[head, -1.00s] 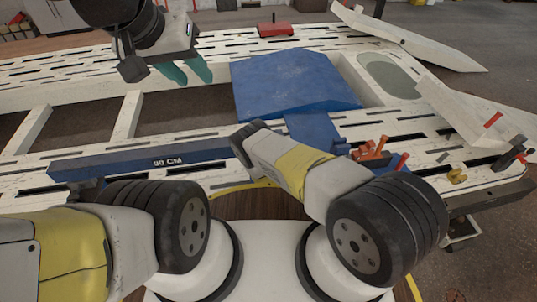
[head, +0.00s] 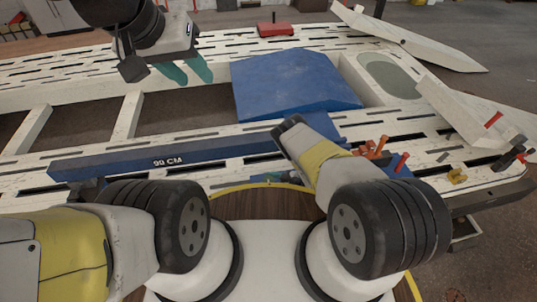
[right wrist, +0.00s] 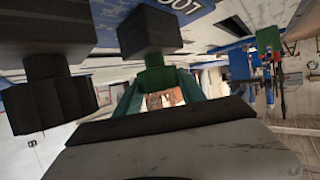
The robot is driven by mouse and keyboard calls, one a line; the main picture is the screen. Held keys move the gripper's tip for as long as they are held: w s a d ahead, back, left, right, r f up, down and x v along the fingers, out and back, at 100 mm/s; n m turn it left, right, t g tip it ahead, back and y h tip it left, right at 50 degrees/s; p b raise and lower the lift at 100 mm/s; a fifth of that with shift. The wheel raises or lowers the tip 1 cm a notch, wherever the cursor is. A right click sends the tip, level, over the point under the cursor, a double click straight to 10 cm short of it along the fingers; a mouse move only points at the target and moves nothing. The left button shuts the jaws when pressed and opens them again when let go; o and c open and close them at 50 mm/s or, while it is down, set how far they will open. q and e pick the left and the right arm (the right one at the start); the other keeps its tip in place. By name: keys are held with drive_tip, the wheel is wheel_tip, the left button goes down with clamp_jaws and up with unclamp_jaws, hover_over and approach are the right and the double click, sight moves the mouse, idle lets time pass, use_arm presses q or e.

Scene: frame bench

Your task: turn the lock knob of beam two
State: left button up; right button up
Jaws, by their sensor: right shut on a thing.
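In the right wrist view, my right gripper (right wrist: 157,84) has its green fingers closed around a small green piece (right wrist: 154,72) under a dark block (right wrist: 150,28). This looks like a lock knob, but I cannot tell which beam it belongs to. A second dark block (right wrist: 45,90) hangs beside it at the left. In the head view my right forearm (head: 310,160) hides most of that hand. A dark blue bar marked 90 CM (head: 120,164) lies along the near rail. My left gripper (head: 186,72) is over the far left of the frame, its teal fingers apart and empty.
A large blue panel (head: 290,82) lies on the white slotted frame (head: 60,140). Orange clamp parts (head: 375,148) and a small yellow piece (head: 457,176) sit at the right of the near rail. A red block (head: 275,29) is at the back.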

drive_tip(key=shift+w+r+n+g+y, duration=0.1)
drive_tip(key=shift+n+g+y, duration=0.3)
drive_tip(key=shift+n+g, duration=0.2)
drive_tip(key=o, duration=1.4)
drive_tip(key=shift+v, duration=3.85)
